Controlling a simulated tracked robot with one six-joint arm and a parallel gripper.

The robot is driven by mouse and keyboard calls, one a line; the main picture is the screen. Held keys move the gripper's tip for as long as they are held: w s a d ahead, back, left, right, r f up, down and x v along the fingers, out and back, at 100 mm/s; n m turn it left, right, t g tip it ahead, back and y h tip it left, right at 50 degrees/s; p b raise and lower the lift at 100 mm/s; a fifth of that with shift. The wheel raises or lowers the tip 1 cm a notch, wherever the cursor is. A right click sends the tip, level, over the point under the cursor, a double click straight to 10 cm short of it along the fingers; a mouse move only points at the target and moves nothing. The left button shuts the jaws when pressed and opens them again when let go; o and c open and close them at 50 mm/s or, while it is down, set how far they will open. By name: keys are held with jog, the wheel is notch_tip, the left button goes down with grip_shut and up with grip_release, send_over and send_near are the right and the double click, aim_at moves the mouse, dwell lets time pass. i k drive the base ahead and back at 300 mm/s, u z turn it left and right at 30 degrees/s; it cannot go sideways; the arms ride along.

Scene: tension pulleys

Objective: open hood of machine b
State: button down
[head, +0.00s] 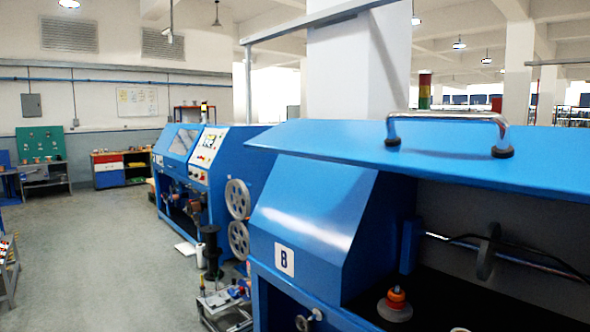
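Machine B (330,225) is a blue cabinet filling the right foreground, with a white "B" label on its sloped end. Its blue hood (345,143) is raised and stands out roughly level over the front opening. A chrome bar handle (450,116) on black feet is fixed to the top of the hood near its front edge. Below the hood the dark inside shows, with an orange-topped spindle (396,297) and a shaft carrying a dark pulley (487,252). The machine's right end is cut off by the frame. My gripper is not in view.
Another blue machine (200,165) with a control panel stands further back, with grey spoked pulleys (238,218) at its near end. A low cart (228,308) stands on the floor beside machine B. The grey floor (100,250) at left is mostly clear.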

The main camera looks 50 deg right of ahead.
aim_at(477, 149)
jog(key=z, duration=0.25)
jog(key=k, duration=0.9)
jog(key=u, duration=0.65)
jog(key=i, duration=1)
jog(key=u, duration=0.05)
